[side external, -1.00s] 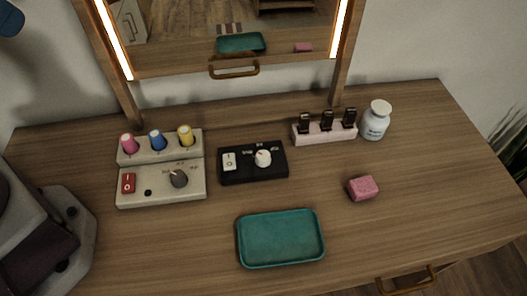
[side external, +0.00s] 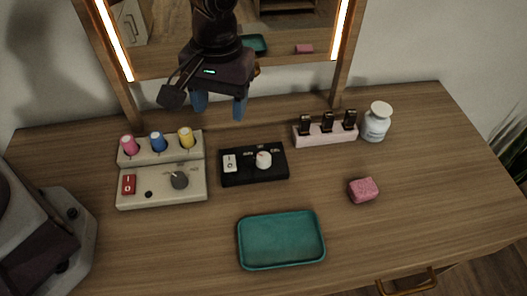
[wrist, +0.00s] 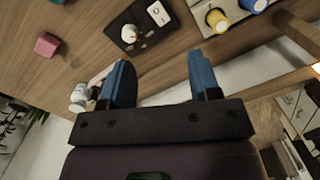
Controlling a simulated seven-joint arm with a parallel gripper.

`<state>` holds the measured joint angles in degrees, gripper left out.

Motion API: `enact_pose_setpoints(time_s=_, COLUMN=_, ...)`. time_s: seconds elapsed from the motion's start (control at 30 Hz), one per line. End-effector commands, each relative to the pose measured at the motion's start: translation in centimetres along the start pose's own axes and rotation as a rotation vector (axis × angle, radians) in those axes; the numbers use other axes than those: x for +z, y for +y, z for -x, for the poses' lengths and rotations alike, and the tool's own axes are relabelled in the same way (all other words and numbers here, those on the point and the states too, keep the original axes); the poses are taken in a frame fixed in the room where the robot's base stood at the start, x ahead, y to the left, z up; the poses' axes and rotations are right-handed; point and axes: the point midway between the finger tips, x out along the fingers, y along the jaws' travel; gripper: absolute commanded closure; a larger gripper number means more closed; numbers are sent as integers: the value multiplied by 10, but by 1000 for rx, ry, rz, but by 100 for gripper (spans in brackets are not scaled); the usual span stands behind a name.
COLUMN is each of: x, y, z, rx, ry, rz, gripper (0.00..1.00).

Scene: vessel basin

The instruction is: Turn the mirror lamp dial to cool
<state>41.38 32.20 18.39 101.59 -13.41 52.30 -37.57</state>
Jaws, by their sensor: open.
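A black control box (side external: 254,176) lies on the dresser top below the mirror. It has a round white dial (side external: 263,160) on its right and a white rocker switch (side external: 230,163) on its left. Its small labels are too blurred to read. The dial also shows in the wrist view (wrist: 129,33), with a reddish pointer mark. My gripper (side external: 220,106) is open and empty, with blue fingers pointing down. It hangs in front of the mirror, above and behind the black box, apart from it. The wrist view shows nothing between the fingers (wrist: 160,66).
A beige box (side external: 160,190) with coloured knobs, a grey dial and a red switch stands left of the black box. A pink rack (side external: 325,135) and white bottle (side external: 375,124) stand right. A teal tray (side external: 281,264) and pink block (side external: 363,190) lie in front.

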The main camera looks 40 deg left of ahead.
Motion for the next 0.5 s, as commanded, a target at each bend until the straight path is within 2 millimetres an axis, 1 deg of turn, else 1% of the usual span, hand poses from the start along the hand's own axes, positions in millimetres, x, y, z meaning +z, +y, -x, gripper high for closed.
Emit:
enact_pose_setpoints(time_s=0.03, x=-4, y=14, z=-15, rx=-20, ry=6, rz=60, gripper=43)
enact_pose_setpoints(time_s=0.1, x=-10, y=31, z=-28, rx=-28, ry=21, rz=164, gripper=43)
enact_pose_setpoints(time_s=0.17, x=-17, y=44, z=-35, rx=-22, ry=37, rz=268, gripper=43)
enact_pose_setpoints(time_s=0.23, x=-27, y=53, z=-32, rx=6, ry=50, rz=386, gripper=43)
enact_pose_setpoints(time_s=0.33, x=-32, y=64, z=-21, rx=51, ry=53, rz=508, gripper=43)
enact_pose_setpoints(time_s=0.4, x=-31, y=64, z=-21, rx=56, ry=47, rz=569, gripper=43)
enact_pose_setpoints(time_s=0.5, x=-31, y=64, z=-23, rx=56, ry=45, rz=615, gripper=43)
